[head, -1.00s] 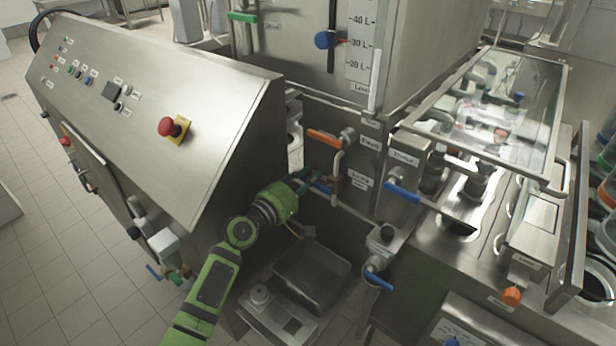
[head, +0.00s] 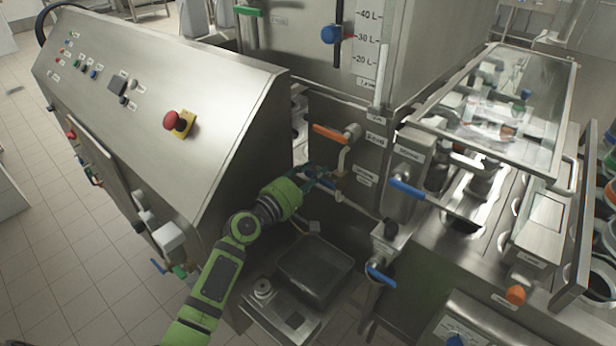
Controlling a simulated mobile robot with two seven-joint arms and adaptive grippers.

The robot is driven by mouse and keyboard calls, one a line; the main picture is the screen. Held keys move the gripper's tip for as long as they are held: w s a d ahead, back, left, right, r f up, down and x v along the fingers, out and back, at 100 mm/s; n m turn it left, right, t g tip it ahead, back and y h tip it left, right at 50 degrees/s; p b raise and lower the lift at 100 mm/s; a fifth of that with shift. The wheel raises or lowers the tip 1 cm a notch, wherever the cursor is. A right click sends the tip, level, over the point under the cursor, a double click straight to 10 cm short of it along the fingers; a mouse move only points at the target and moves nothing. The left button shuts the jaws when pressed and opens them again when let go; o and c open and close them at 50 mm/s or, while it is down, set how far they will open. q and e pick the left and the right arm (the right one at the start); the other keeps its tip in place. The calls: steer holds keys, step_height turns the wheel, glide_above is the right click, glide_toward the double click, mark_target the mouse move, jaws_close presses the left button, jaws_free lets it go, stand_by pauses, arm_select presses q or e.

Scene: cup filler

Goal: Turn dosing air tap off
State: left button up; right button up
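My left gripper (head: 316,178) comes in on my green arm and is at a small blue tap handle (head: 328,184). This handle sits low on the steel cabinet, under an orange lever (head: 329,132) and its bent pipe. The dark fingers overlap the handle's left end. Whether they are closed on it is too small to tell. Other blue levers are a long one (head: 408,189) to the right and one lower down (head: 381,275). The labels beside the taps are too blurred to read, so I cannot tell which is the dosing air tap. My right gripper is not in view.
A slanted control panel (head: 150,110) with a red emergency button (head: 175,122) stands left of my arm. A steel tray (head: 314,270) and a small scale-like box (head: 270,305) lie below the gripper. A glass-covered filling section (head: 500,110) is at right.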

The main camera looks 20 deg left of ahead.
arm_select(q)
steer(key=v, duration=1.2)
